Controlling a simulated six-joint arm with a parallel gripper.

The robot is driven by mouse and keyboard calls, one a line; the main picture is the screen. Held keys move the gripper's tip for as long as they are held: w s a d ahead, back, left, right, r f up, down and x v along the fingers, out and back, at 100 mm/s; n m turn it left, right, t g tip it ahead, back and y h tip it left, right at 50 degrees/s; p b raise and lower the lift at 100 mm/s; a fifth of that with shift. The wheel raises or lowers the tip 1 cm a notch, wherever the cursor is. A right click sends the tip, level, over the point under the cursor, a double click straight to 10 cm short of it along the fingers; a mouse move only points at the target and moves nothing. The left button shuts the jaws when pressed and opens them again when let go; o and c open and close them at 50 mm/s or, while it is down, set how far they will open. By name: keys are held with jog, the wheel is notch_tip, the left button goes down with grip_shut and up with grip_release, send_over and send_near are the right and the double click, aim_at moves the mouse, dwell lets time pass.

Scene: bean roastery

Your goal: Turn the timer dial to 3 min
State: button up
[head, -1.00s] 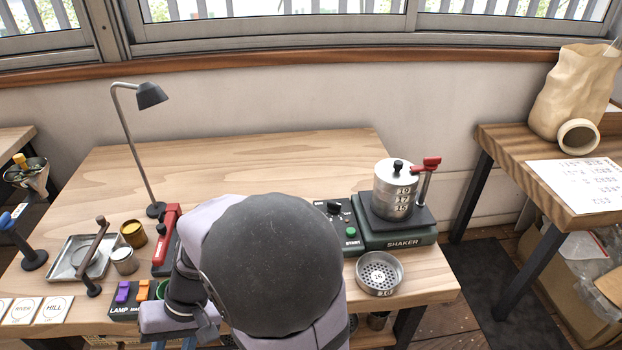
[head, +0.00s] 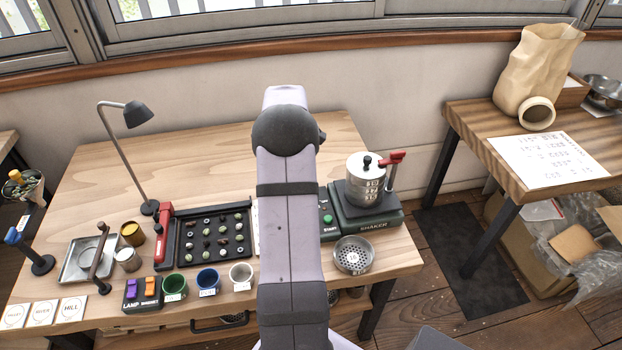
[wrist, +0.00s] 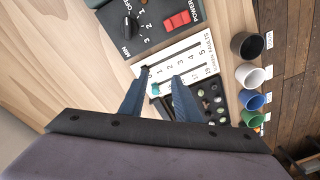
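The timer dial (wrist: 128,27) is a black knob on a dark panel at the top of the wrist view. The marks 1, 2, 3 and MIN stand around it; I cannot tell surely which mark it points to. My gripper (wrist: 161,77) has two blue fingers, spread apart over a white card (wrist: 188,58), below and right of the dial and apart from it. A small teal piece shows between the fingers lower down; it does not look gripped. In the head view my arm hides the dial and the gripper; the green START button (head: 327,219) shows beside the arm.
A red POWER switch (wrist: 177,20) is near the dial. The shaker (head: 367,221) with its metal sieves stands right of my arm, a loose sieve (head: 354,255) in front. A bean tray (head: 180,262) and several cups are to the left.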

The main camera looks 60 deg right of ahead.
jog(key=shift+n+g+h, duration=0.4)
jog(key=shift+h, duration=0.1)
jog(key=s+d, duration=0.1)
jog(key=d, duration=0.1)
jog(key=s+d, duration=0.2)
jog(key=d, duration=0.1)
jog(key=s+d+p, duration=0.1)
jog(key=s+d, duration=0.1)
jog(key=shift+d+r, duration=0.15)
jog(key=shift+d, duration=0.1)
jog(key=shift+w+f+p, duration=0.1)
jog(key=shift+f+p, duration=0.8)
jog(key=shift+f, duration=2.7)
grip_shut()
